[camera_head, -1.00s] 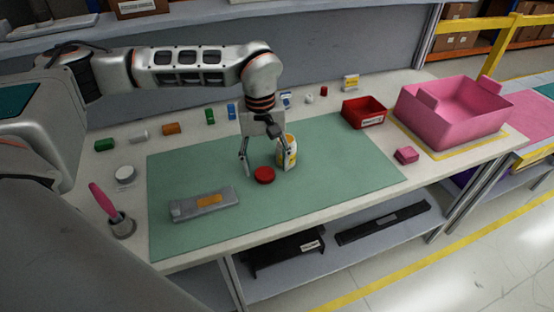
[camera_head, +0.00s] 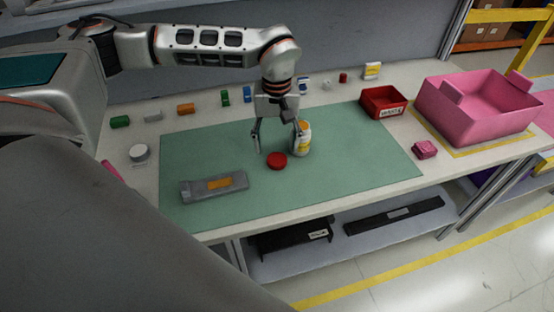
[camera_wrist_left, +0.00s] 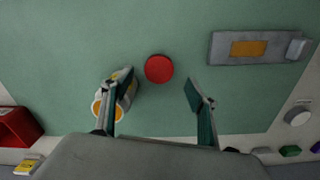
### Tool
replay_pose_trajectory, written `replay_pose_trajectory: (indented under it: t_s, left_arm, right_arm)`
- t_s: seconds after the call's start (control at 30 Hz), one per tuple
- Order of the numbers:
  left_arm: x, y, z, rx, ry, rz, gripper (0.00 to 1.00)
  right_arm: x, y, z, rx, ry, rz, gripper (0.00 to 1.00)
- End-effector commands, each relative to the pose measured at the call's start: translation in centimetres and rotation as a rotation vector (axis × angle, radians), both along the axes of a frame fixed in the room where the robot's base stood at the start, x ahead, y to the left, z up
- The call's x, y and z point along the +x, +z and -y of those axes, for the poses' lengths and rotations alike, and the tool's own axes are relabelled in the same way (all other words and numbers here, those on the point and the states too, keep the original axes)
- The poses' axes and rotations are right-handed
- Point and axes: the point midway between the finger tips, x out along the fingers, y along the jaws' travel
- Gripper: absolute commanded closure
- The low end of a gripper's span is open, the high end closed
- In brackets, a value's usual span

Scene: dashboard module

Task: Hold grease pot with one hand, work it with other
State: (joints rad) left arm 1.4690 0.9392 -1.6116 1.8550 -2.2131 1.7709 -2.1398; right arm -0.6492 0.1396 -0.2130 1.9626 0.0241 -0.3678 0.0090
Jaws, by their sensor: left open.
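The white pot with a yellow label (camera_head: 302,142) stands on the green mat, with orange showing at its top. A red round lid (camera_head: 277,160) lies flat on the mat beside it, to the left. My left gripper (camera_head: 278,142) points down, open and empty, above the lid. Its right finger overlaps the pot's upper side; I cannot tell whether they touch. In the left wrist view, the left finger partly hides the pot (camera_wrist_left: 124,92), and the lid (camera_wrist_left: 159,69) shows beyond the gap between the fingertips. My right gripper is not in view.
A grey tray with an orange block (camera_head: 191,191) lies on the mat (camera_head: 350,165). A red bin (camera_head: 382,102), a pink crate (camera_head: 470,120) and a small pink box (camera_head: 425,149) stand at right. Small coloured items line the back. A dark shape covers the lower left.

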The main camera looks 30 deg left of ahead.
Motion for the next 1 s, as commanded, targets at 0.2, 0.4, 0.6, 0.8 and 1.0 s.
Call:
replay_pose_trajectory:
  t_s: [0.2,0.4,0.6,0.8,1.0]
  left_arm:
    - [0.0,-0.1,0.0,0.000,0.000,0.000,0.41]
    - [0.2,-2.6,-0.1,0.000,0.001,-0.001,0.41]
    - [0.3,-4.8,-0.1,0.000,0.001,0.001,0.41]
    - [0.4,-5.1,-0.1,0.000,0.001,0.002,0.41]
    - [0.4,-5.1,-0.1,0.000,0.000,0.002,0.41]
  right_arm:
    - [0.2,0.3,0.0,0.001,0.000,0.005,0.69]
    - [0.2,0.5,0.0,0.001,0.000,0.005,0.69]
    - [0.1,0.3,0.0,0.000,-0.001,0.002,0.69]
    - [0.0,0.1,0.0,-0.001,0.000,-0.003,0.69]
    - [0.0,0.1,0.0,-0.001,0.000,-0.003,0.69]
